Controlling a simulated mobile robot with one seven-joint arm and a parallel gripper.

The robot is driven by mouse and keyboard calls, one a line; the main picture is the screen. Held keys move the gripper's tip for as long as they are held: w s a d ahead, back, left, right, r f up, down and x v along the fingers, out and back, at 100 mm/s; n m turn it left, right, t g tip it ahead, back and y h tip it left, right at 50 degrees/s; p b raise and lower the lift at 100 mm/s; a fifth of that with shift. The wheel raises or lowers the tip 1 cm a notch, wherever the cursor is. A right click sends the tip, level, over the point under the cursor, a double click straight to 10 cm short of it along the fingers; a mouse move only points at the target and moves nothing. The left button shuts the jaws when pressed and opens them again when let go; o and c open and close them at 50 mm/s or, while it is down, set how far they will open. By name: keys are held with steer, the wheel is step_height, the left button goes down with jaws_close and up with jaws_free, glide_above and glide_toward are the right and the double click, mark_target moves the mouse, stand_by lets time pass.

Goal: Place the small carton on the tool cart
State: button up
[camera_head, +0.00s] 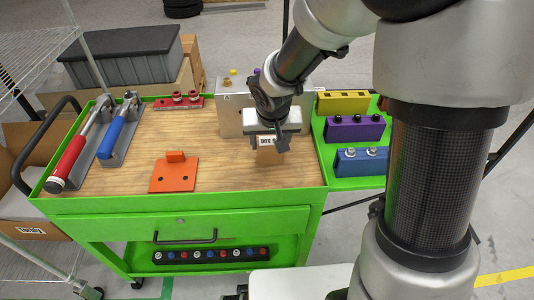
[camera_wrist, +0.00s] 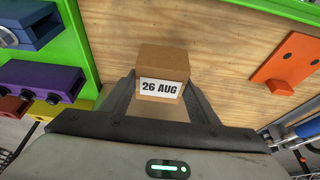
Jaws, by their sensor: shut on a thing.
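The small carton (camera_wrist: 163,62) is a brown box with a white "26 AUG" label. My gripper (camera_wrist: 160,92) is shut on it, with one dark finger at each side in the wrist view. In the head view, my gripper (camera_head: 275,143) points down over the right part of the tool cart (camera_head: 190,225), and the carton (camera_head: 266,149) shows partly behind a finger. The cart has a green frame and a wooden top. I cannot tell whether the carton's underside touches the wood.
An orange bracket (camera_head: 174,176) lies on the wood left of my gripper. Red and blue torque tools (camera_head: 118,138) lie at the left. A metal box (camera_head: 232,115) stands just behind my gripper. Yellow, purple and blue blocks (camera_head: 354,132) sit on the right green shelf. The front right wood is bare.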

steer(key=shift+f+b, duration=0.7)
steer(key=shift+f, duration=1.15)
steer(key=shift+f, duration=0.2)
steer(key=o, duration=1.3)
steer(key=p+v, duration=0.4)
steer(key=v, duration=0.9)
steer(key=shift+t, duration=0.5)
steer(key=s+d+r, duration=0.3)
steer(key=s+r, duration=0.1)
steer(key=s, duration=0.1)
steer(key=s+d+r, duration=0.3)
steer(key=s+r, duration=0.1)
steer(key=s, duration=0.1)
steer(key=s+d+r, duration=0.3)
steer(key=s+r, duration=0.2)
steer(key=s, duration=0.1)
steer(key=shift+d, duration=0.35)
